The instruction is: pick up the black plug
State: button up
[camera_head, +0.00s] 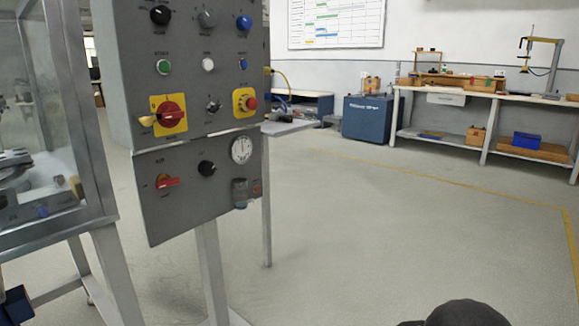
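I cannot pick out the black plug for certain. A small dark object (283,118) lies on a grey shelf (296,129) that sticks out behind the right edge of the control panel; it is too small to tell what it is. The fingers of my gripper are not in view. A dark rounded shape at the bottom edge, right of the middle, looks like part of my own arm.
The grey control panel (205,120) with knobs and buttons stands on legs at the left. A glass-walled machine (45,120) is beside it. A blue cabinet (367,119) and a workbench (445,94) stand at the back. The floor at centre and right is clear.

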aim_at(288, 118)
jog(key=z, duration=0.3)
jog(key=i, duration=1.3)
jog(key=z, duration=0.2)
